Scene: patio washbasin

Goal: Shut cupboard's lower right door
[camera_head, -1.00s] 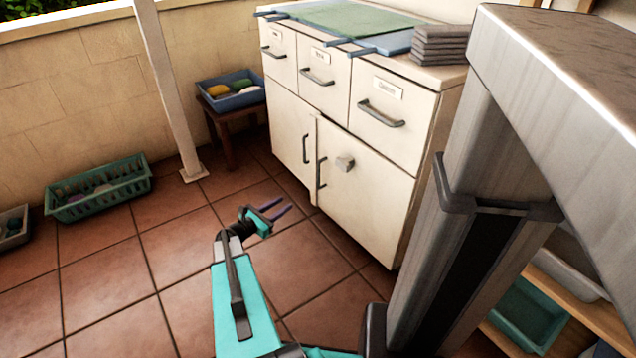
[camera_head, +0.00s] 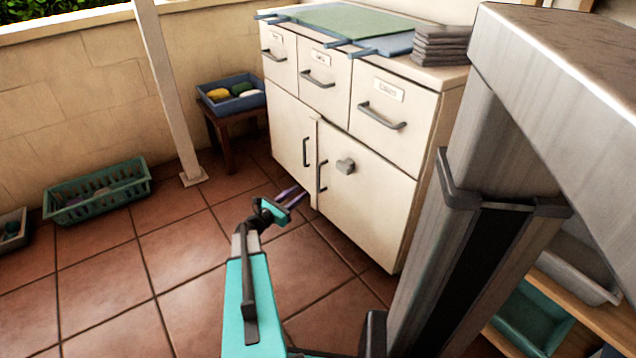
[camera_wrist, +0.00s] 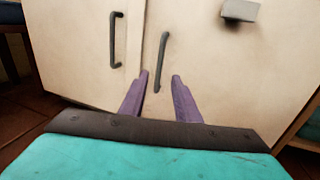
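The cream cupboard's lower right door (camera_head: 365,195) appears slightly ajar, its left edge standing a little proud of the lower left door (camera_head: 290,135). It carries a dark vertical handle (camera_head: 321,176) near its left edge and a grey block-like knob (camera_head: 346,166). My gripper (camera_head: 295,196), with purple fingers, is low in front of the doors, close to the right door's free edge. In the wrist view the open fingers (camera_wrist: 160,77) point at that door, with the lower end of its handle showing between the fingertips. Nothing is held; contact with the door cannot be told.
Three drawers (camera_head: 325,80) sit above the doors. A green cloth (camera_head: 350,20) and folded grey towels (camera_head: 440,45) lie on top. A blue tray (camera_head: 235,103) stands on a stool behind left. A green basket (camera_head: 97,200) is on the floor.

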